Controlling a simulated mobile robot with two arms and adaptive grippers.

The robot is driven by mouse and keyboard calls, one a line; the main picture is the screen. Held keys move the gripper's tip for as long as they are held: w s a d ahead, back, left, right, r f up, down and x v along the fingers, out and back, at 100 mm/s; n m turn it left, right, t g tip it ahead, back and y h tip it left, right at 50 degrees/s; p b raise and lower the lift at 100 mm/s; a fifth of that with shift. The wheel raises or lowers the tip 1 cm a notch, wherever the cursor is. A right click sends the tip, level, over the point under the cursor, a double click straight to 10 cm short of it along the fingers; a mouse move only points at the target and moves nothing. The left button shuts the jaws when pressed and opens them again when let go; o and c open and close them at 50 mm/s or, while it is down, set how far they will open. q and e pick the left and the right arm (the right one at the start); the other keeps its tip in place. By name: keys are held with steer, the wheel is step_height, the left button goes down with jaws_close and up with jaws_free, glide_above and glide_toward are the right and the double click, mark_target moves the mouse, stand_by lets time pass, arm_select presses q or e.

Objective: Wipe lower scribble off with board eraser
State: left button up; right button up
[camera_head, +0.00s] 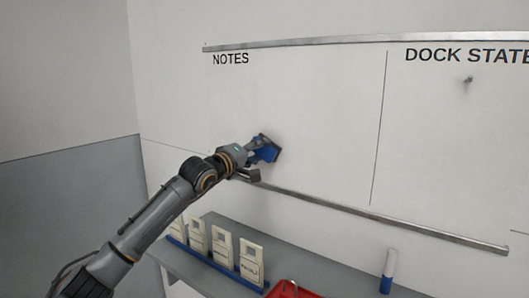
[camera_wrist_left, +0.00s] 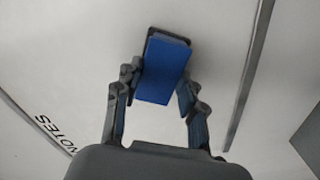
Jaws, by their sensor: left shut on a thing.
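My left gripper (camera_head: 258,145) is shut on the blue board eraser (camera_head: 267,154). It holds the eraser at the lower left part of the whiteboard (camera_head: 320,120), under the word NOTES. In the left wrist view the blue eraser (camera_wrist_left: 163,72) sits between the two fingers of the gripper (camera_wrist_left: 158,88), its dark side toward the board. Whether the eraser touches the board I cannot tell. No scribble shows on the visible board; the part behind the gripper and eraser is hidden. My right gripper is not in view.
A metal ledge (camera_head: 380,213) runs along the board's lower edge. Below it, a grey shelf (camera_head: 205,272) carries several cream devices (camera_head: 222,247) in a blue rack, a red tray (camera_head: 292,290) and a white-and-blue cylinder (camera_head: 389,270). A small grey peg (camera_head: 468,79) is under DOCK STATE.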

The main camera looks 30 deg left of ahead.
mark_target(270, 151)
arm_select(q)
steer(key=shift+a, duration=0.35)
steer(key=shift+r, duration=0.1)
steer(key=shift+d, duration=0.1)
steer(key=shift+d+b, duration=0.8)
steer(key=shift+d, duration=0.15)
steer(key=shift+s+d+b, duration=0.1)
steer(key=shift+d+b, duration=0.2)
steer(key=shift+d, duration=0.55)
steer(key=shift+s+d+b, duration=0.1)
steer(key=shift+d+b, duration=0.5)
steer(key=shift+d, duration=0.4)
steer(key=shift+s+d, duration=0.1)
steer(key=shift+d, duration=0.75)
steer(key=shift+d+b, duration=0.1)
steer(key=shift+b, duration=0.2)
